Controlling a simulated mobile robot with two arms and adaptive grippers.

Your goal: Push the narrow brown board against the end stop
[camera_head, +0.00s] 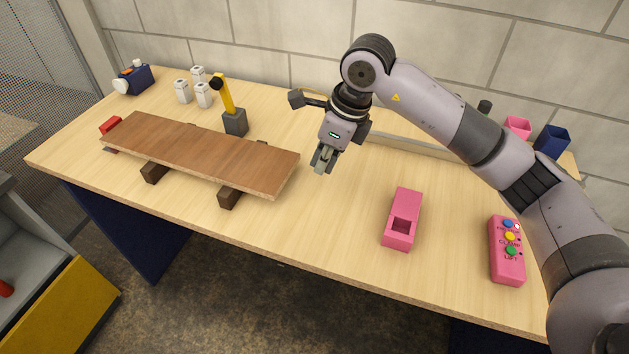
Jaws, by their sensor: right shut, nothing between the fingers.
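The narrow brown board (200,153) lies flat on two dark brown blocks, one (154,171) under its left part and one (230,196) under its right part. A red piece (110,125), which looks like the end stop, shows at the board's far left end. Whether the board touches it I cannot tell. My right gripper (322,168) is shut and empty, pointing down just right of the board's right end, with a small gap between them in the picture. My left gripper is not in view.
A yellow post on a dark base (235,122) stands just behind the board. White containers (183,91) and a blue device (135,78) stand at the back left. A pink holder (402,220) and a pink button box (507,250) lie on the right. The table between board and holder is clear.

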